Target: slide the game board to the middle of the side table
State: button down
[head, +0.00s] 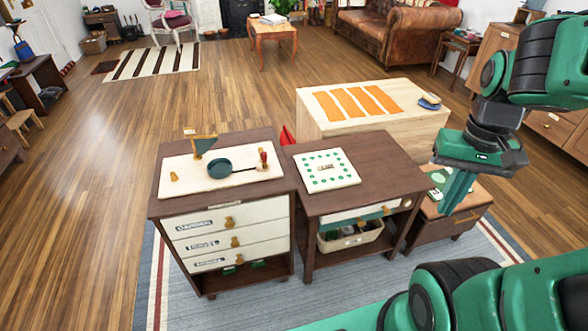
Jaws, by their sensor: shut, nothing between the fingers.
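The game board (340,179) is a flat white square with a ring of green marks and a small label in its middle. It lies on the dark brown side table (392,165), toward the left side of the top. Bare table top shows to its right. My gripper (450,205) is green and points down, to the right of the side table and apart from the board. Its fingers are together and hold nothing.
A drawer cabinet (170,205) with a white activity board (225,184) stands directly left. A pale wooden chest (430,124) with orange stripes stands behind. A low table (470,197) is at the right, below my gripper. A basket (350,238) sits under the side table.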

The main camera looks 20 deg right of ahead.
aim_at(320, 171)
jog(key=z, duration=0.1)
jog(key=i, duration=1)
jog(key=u, duration=0.1)
